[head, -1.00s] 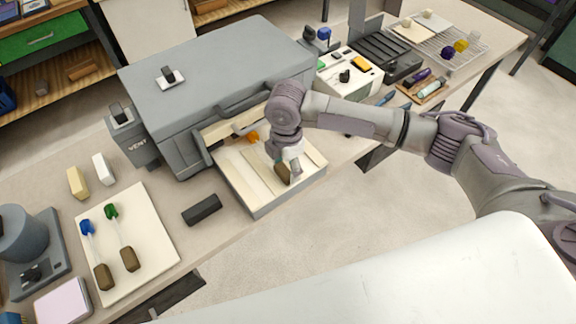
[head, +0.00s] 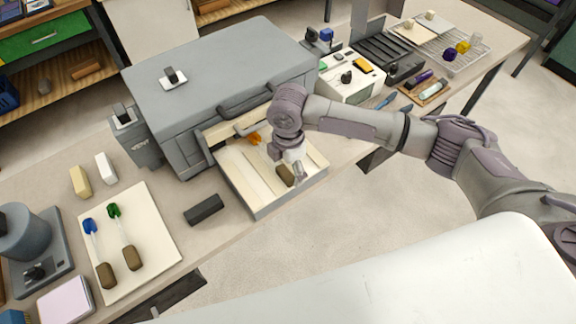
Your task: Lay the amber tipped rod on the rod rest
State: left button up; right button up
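The amber tipped rod shows its orange tip (head: 256,140) and its brown handle (head: 285,176). It lies in the pale shallow tray (head: 262,212) that projects from the grey box; my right arm hides its middle. My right gripper (head: 298,173) points down over the tray, its visible finger just right of the handle. I cannot tell whether it is open or touches the rod. A cream board (head: 153,219) at the left bears a blue tipped rod (head: 97,250) and a green tipped rod (head: 124,236). I cannot tell for sure which thing is the rod rest. My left gripper is not in view.
The big grey box (head: 220,75) stands behind the tray. A dark block (head: 204,209) lies between tray and board. Two small blocks, yellow (head: 80,181) and white (head: 105,167), stand behind the board. A wire rack (head: 465,55) is at the far right.

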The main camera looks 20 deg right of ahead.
jog(key=shift+r, duration=0.1)
notch_tip(320, 180, up, 12)
dwell(0.6)
